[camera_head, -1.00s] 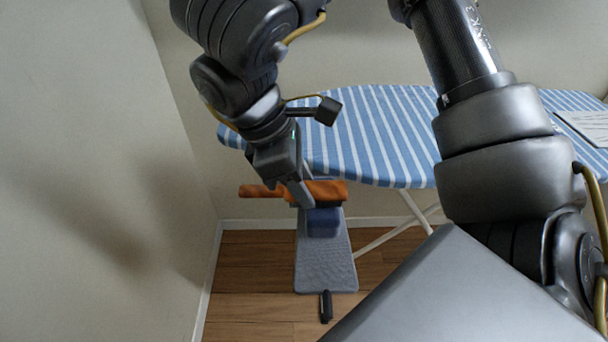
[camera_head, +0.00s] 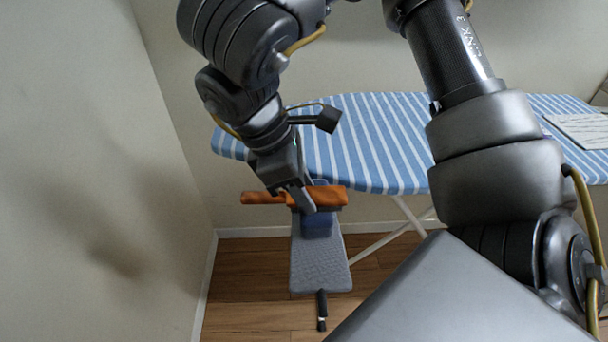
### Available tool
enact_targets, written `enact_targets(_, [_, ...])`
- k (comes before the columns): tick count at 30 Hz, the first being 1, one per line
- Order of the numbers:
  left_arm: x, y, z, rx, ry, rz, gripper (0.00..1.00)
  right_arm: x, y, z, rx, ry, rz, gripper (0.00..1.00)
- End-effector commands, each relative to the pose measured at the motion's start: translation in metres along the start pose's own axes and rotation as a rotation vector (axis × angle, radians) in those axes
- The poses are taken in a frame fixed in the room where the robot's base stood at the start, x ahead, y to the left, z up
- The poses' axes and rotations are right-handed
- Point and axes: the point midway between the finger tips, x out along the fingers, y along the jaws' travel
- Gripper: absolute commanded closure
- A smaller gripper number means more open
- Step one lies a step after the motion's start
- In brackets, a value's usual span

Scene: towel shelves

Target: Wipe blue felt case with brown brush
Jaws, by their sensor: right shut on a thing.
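The brown brush (camera_head: 264,197) lies level across the far end of the narrow grey board, with its handle toward the left. My right gripper (camera_head: 304,203) is shut on the brush and covers part of its middle. The blue felt case (camera_head: 317,225) rests on the grey board just below the brush in the picture. The brush overlaps the upper edge of the case; I cannot tell whether they touch. My left gripper is out of view.
A pale wall (camera_head: 90,170) is close on the left. Wood floor (camera_head: 250,275) shows around the grey board.

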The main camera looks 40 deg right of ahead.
Motion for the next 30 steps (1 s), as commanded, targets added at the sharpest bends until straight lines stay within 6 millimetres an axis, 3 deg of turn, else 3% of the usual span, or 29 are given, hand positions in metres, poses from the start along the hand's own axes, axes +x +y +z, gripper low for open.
enact_targets(3, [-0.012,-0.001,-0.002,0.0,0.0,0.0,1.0,-0.004,0.011,0.001,0.002,0.001,-0.002,0.83])
enact_targets(10, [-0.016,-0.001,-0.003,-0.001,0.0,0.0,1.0,-0.002,0.02,0.0,-0.001,0.0,0.0,0.83])
enact_targets(24, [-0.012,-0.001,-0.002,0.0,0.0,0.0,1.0,0.006,0.02,0.009,-0.001,-0.001,0.0,0.82])
enact_targets(30, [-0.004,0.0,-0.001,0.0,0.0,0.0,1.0,0.009,0.007,0.009,-0.004,-0.001,0.0,0.83])
